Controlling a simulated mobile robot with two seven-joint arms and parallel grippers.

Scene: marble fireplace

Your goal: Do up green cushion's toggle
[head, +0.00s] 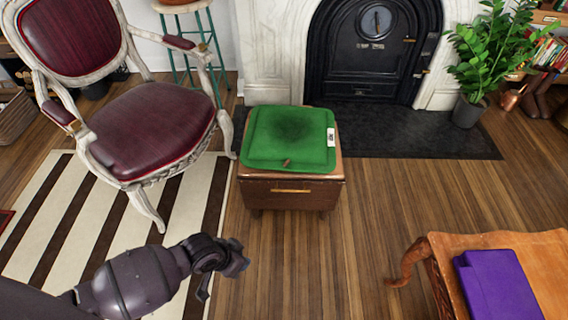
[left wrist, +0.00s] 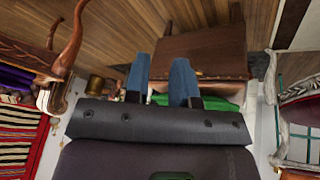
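The green cushion (head: 289,138) lies flat on a small wooden cabinet (head: 291,190) in front of the fireplace. A small brown toggle (head: 286,162) shows near its front edge; whether it is fastened is too small to tell. A white tag (head: 331,138) is on its right side. My left gripper (head: 224,282) is in front of the cabinet and left of it, apart from the cushion. In the left wrist view its two blue fingers (left wrist: 161,75) are apart with nothing held, and part of the cushion (left wrist: 218,103) shows behind the gripper body. My right gripper is out of view.
A burgundy armchair (head: 151,130) stands left of the cabinet, on a striped rug (head: 60,210). A potted plant (head: 468,108) stands far right. The floor right of the cabinet is clear.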

